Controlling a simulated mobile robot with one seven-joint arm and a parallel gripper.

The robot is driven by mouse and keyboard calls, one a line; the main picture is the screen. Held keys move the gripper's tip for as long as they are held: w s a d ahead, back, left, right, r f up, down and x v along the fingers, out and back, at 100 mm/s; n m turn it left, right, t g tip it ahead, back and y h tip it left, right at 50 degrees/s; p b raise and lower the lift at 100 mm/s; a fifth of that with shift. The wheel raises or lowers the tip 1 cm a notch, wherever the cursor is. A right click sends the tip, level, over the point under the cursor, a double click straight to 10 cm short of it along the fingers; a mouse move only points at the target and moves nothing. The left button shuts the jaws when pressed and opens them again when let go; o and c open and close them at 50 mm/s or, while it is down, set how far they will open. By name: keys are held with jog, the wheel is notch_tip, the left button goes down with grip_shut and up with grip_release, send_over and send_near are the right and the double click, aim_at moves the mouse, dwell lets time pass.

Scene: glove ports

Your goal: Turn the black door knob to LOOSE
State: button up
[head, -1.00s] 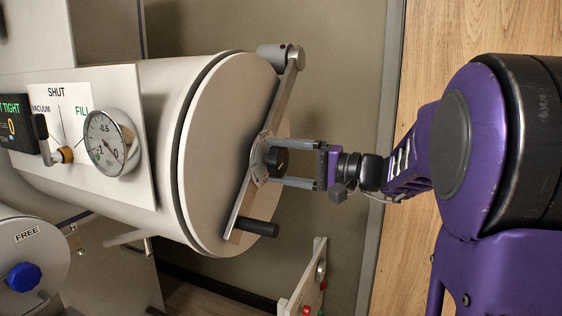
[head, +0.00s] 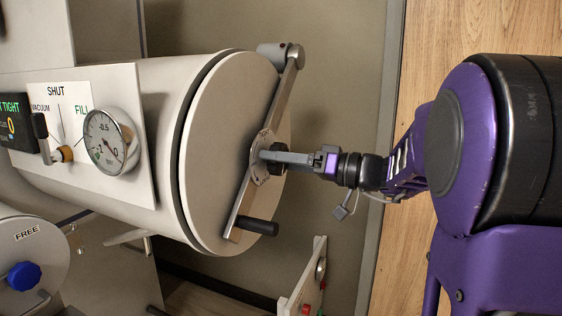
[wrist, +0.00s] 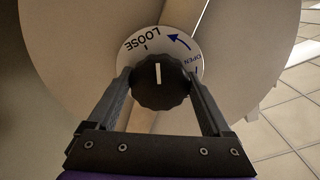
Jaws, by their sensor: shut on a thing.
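The black door knob (head: 277,158) sits at the middle of the round door (head: 215,150), on a metal bar. In the wrist view the ribbed knob (wrist: 161,84) has a white pointer line that points nearly straight up. The LOOSE mark (wrist: 146,47) on the white dial plate (wrist: 190,53) lies slightly left of the line's direction. My gripper (head: 270,156) is shut on the knob, one finger on each side, as the wrist view also shows (wrist: 160,80).
The metal bar (head: 286,97) crosses the door, with a black handle (head: 258,227) at its lower end. A gauge (head: 109,141) and small lever (head: 46,139) are on the left panel. A blue knob (head: 24,276) is lower left.

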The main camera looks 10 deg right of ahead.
jog(key=shift+n, duration=2.2)
jog(key=o, duration=1.2)
jog(key=shift+c, duration=0.2)
jog(key=shift+d, duration=0.15)
jog(key=v, duration=1.7)
jog(key=shift+s, duration=0.15)
